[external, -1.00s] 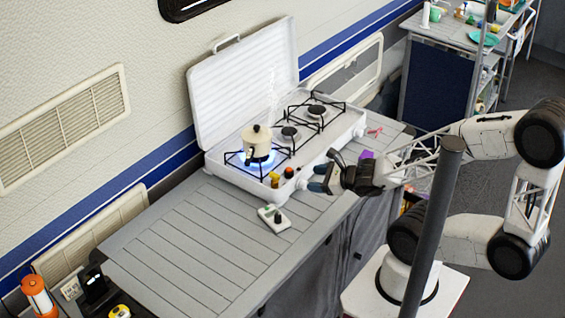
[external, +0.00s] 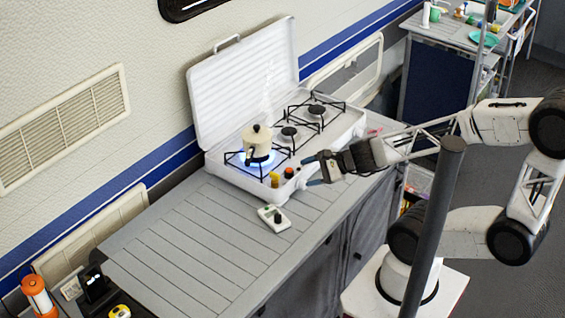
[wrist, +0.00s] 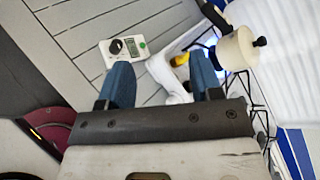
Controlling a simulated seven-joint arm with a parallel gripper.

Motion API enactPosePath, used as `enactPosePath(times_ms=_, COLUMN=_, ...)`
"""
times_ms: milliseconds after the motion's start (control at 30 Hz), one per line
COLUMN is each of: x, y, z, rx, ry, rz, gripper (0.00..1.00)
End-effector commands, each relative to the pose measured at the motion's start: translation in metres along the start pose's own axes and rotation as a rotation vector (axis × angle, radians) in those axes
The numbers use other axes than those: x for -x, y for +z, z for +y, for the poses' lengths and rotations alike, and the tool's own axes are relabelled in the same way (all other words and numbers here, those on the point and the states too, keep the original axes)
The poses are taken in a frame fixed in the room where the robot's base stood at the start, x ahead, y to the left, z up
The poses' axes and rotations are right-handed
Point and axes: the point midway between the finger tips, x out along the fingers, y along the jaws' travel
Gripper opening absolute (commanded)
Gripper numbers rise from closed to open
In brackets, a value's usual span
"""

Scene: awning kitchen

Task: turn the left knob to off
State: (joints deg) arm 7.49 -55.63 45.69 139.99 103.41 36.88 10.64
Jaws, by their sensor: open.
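The white gas stove (external: 235,184) stands on the counter with its lid up. A blue flame (external: 262,158) burns under a cream pot (external: 257,141) on its left burner. A yellow piece (external: 275,180) and an orange, dark-topped piece (external: 289,172) show near the stove's front; I cannot tell whether either is the left knob. The wrist view also shows the yellow piece (wrist: 180,60). My gripper (external: 311,172) is open and empty by the stove's front edge. Its two blue fingers also show in the wrist view (wrist: 162,77), with white stove body between and beyond them.
A small white box (external: 267,212) with a black knob and green spot lies on the counter in front of the stove; it also shows in the wrist view (wrist: 123,46). The slatted counter (external: 190,245) left of it is clear. Black pot supports (external: 316,111) rise behind.

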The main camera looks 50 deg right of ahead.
Motion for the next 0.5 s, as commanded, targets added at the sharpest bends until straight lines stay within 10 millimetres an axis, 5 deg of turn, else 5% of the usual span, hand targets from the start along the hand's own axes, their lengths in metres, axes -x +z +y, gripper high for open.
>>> enactPosePath(times_ms=500, x=0.012, y=0.032, z=0.001, rx=0.31, ry=0.168, rz=-0.042, gripper=0.59)
